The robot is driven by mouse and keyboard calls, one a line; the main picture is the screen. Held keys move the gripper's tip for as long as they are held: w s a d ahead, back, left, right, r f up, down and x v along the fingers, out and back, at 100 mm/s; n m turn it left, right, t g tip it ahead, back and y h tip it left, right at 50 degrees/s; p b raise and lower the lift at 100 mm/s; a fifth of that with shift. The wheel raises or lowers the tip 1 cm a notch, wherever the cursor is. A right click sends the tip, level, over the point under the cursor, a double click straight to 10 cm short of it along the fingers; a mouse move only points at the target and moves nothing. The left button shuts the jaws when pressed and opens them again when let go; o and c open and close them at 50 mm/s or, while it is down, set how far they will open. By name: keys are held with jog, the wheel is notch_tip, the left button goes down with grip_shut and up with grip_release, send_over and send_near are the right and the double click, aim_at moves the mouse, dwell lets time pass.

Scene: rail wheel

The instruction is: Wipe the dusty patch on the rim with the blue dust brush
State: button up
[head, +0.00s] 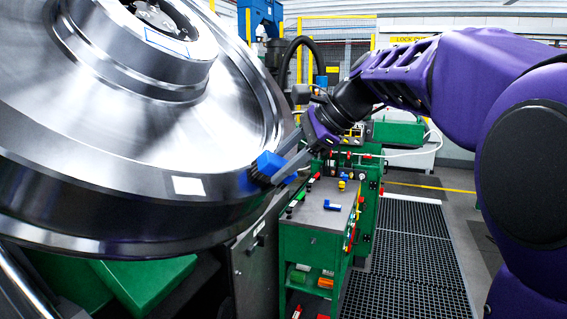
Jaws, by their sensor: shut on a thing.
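The large shiny steel wheel (120,110) fills the left of the head view. A pale, nearly white rectangular patch (188,186) shows on the dark outer band of its rim. My gripper (282,170) is shut on the blue dust brush (268,163), at the right side of the rim. The brush's blue block faces me and its dark bristles (249,182) point left toward the rim. The bristles are right of the pale patch, apart from it. I cannot tell whether they touch the rim surface.
A green cart (312,250) with small coloured parts on its grey top stands below my gripper. Green machinery (398,132) is behind it. A dark floor grating (415,255) lies to the right. Below the wheel is a green block (145,280).

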jog(key=shift+s+r, duration=0.15)
jog(key=shift+r, duration=0.1)
jog(key=shift+p+v, duration=0.55)
jog(key=shift+v, duration=2.1)
jog(key=shift+d, duration=0.1)
jog(key=shift+v, duration=1.45)
